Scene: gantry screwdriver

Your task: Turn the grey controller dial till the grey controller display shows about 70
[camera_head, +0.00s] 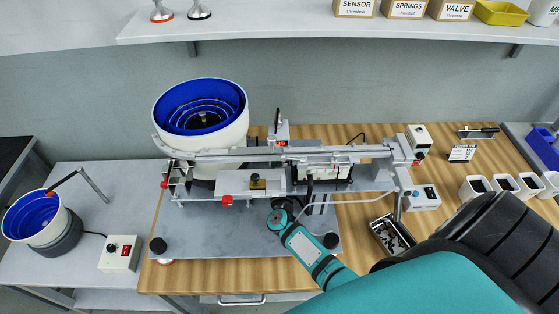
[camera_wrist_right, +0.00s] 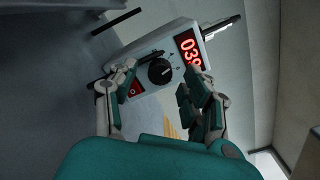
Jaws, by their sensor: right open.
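The grey controller (camera_wrist_right: 148,58) shows in the right wrist view as a pale box, tilted in the picture. Its black dial (camera_wrist_right: 160,71) carries a light pointer line. Its red-lit display (camera_wrist_right: 188,47) reads 03 and a third digit, perhaps 9, partly hidden by a finger. A red switch (camera_wrist_right: 136,88) sits on the dial's other side. My right gripper (camera_wrist_right: 155,96) is open, its fingers apart on either side of the dial; I cannot tell whether they touch the box. In the head view the fingers are not clear. My left gripper is not in view.
A gantry rail (camera_head: 290,152) spans the bench behind my right arm. A blue-lined bowl feeder (camera_head: 200,105) stands at its left end. A white control box (camera_head: 120,253) sits on the left table. A metal tray (camera_head: 391,238) and several white cups (camera_head: 504,183) are at right.

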